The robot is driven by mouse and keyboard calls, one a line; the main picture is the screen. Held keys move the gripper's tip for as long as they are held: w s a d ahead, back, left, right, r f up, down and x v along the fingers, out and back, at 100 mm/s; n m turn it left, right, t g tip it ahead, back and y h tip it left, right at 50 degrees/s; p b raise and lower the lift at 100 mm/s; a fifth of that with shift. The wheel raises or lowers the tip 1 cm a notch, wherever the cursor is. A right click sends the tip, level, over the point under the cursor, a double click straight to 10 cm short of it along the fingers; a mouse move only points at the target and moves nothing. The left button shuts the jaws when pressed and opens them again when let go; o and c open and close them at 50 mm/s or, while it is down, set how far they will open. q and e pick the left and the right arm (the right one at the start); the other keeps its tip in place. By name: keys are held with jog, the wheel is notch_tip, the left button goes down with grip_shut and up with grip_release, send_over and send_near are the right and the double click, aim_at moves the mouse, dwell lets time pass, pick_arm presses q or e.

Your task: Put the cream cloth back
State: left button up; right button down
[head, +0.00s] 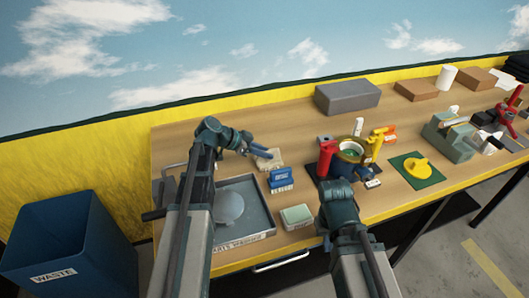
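The cream cloth (272,160) appears as a small beige patch on the wooden bench, towards the back left. My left gripper (264,152) is at the cloth, its fingers over the cloth's upper left part. I cannot tell whether the fingers touch the cloth or are closed on it. My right gripper (362,176) is low at the front of the round pump part, partly hidden by its own wrist. Its opening cannot be made out.
A grey parts-washer tray (258,212) sits at the bench's left end. A pump assembly (350,150) with red and yellow parts stands mid-bench. A blue waste bin (65,240) is on the floor.

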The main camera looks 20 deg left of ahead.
pick_arm(q)
jog(key=o, duration=0.4)
jog(key=p+v, duration=0.8)
jog(key=v, duration=0.5)
jog(key=shift+s+a+r+p, duration=0.2)
jog(key=shift+a+r+p, duration=0.05)
jog(key=shift+p, duration=0.05)
